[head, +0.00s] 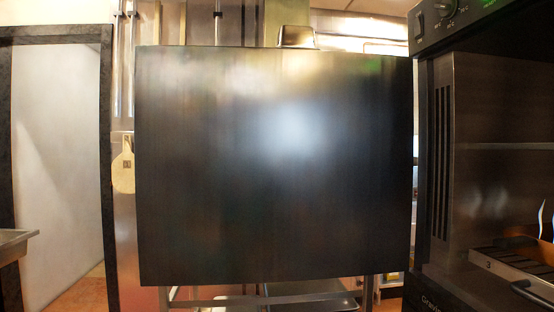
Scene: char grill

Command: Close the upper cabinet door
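A large dark, glossy metal door panel (275,190) fills the middle of the head view. It appears to be the upper cabinet door. It stands open, with its broad face toward me and its right edge against the left side of the dark cabinet (442,160). The cabinet's opening at the right is uncovered and shows its inside. No handle is visible on the panel's face. Neither of my grippers is in view.
A control panel (462,18) is above. A doorway (55,160) and a counter edge (15,240) are at the left. A metal stand (265,300) shows below the door.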

